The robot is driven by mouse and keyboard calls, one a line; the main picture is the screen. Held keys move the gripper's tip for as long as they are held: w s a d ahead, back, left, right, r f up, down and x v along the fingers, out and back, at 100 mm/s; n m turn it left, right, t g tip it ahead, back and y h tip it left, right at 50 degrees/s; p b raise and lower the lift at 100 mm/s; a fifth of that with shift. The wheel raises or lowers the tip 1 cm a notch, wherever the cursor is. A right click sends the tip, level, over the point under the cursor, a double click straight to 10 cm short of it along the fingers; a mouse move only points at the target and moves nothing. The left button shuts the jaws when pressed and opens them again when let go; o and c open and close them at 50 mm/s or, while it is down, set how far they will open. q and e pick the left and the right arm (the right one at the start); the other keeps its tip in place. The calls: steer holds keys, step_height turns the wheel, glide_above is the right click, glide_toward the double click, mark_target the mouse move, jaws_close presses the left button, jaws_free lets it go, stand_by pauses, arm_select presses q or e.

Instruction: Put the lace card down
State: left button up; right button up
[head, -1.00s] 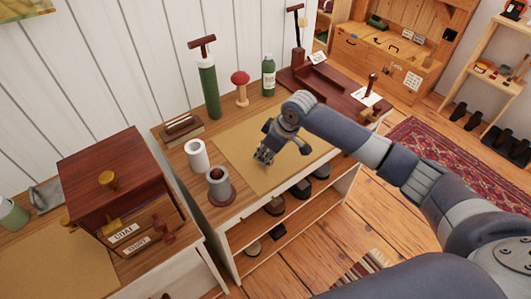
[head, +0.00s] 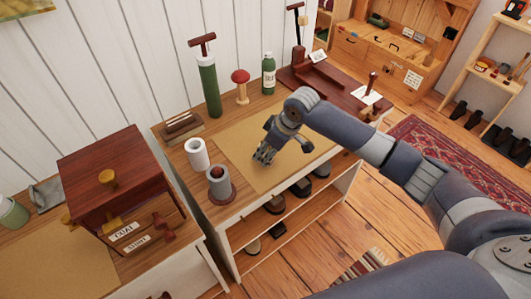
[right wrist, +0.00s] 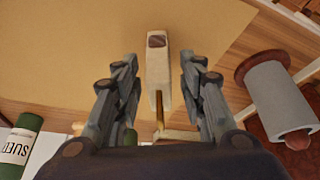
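My right gripper (head: 264,156) is low over the tan mat (head: 232,150) on the wooden bench, pointing down. In the right wrist view its two fingers (right wrist: 158,80) stand apart. A narrow cream piece with a brown square at its end (right wrist: 157,75) is between them, with a visible gap on each side. It may be the lace card seen edge-on, but I cannot tell for sure. Whether it touches the mat is unclear. In the head view I cannot make it out at the gripper. My left gripper is not in view.
A white cup (head: 197,154) and a grey cylinder on a brown base (head: 220,185) stand left of my gripper. A green bottle (head: 268,75), red-topped mushroom (head: 241,85) and green cylinder (head: 209,88) stand behind. A dark wooden drawer box (head: 115,165) is at left. The mat's middle is clear.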

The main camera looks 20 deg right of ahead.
steer(key=v, duration=1)
steer(key=shift+s+r+b, duration=0.2)
steer(key=shift+r+b, duration=0.1)
steer(key=shift+d+f, duration=0.1)
